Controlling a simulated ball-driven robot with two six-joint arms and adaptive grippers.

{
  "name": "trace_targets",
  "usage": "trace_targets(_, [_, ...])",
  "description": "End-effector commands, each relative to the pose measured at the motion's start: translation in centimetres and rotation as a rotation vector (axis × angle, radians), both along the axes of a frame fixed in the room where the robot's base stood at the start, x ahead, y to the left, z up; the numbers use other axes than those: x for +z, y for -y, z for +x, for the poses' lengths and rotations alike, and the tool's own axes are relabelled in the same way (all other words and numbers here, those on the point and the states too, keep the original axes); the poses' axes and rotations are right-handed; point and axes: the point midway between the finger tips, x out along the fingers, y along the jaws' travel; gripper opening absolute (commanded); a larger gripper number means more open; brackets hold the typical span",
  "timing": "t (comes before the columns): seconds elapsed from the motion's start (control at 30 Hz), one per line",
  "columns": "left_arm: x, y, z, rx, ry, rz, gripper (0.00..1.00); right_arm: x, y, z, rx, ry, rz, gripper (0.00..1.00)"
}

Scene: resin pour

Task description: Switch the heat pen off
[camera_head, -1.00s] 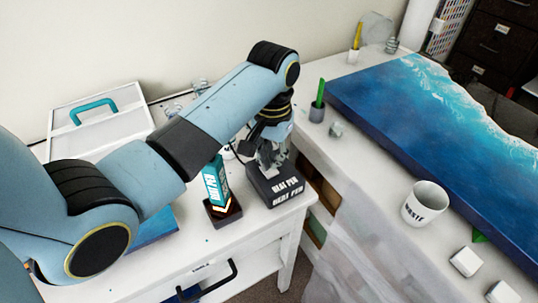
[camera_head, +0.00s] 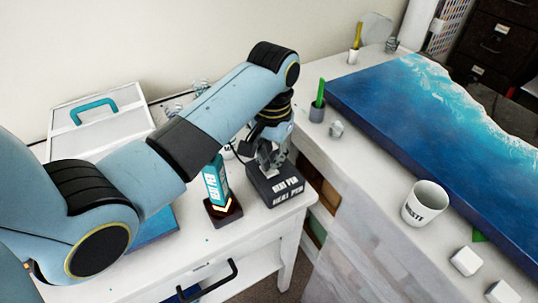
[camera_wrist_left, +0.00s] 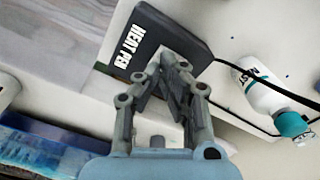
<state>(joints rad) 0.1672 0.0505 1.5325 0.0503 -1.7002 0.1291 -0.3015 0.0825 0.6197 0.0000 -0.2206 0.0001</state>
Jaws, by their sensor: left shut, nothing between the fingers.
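The black heat pen box (camera_head: 277,187), labelled HEAT PEN, sits on the white cabinet top near its right edge. It also shows in the left wrist view (camera_wrist_left: 150,45). My left gripper (camera_head: 268,160) is shut and empty, its fingertips at the top of the box; whether they touch it I cannot tell. The gripper also shows in the left wrist view (camera_wrist_left: 168,80), with the fingers over part of the box, so any switch there is hidden. A teal heat pen (camera_head: 216,182) stands upright in a dark holder (camera_head: 223,213) left of the box. My right gripper is not in view.
A white bottle with a teal cap (camera_wrist_left: 265,95) stands beside the box, with a black cable near it. A white case with a teal handle (camera_head: 95,125) is at the back left. A blue resin panel (camera_head: 430,130) and a WASTE cup (camera_head: 425,204) are on the right table.

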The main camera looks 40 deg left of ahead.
Motion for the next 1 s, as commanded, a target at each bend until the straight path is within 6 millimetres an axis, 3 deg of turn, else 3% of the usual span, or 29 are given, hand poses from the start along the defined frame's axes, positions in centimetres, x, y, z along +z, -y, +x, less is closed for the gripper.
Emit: trace_targets(1.0, [-0.9,0.0,0.0,0.0,0.0,0.0,0.0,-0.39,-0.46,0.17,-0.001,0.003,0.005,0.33])
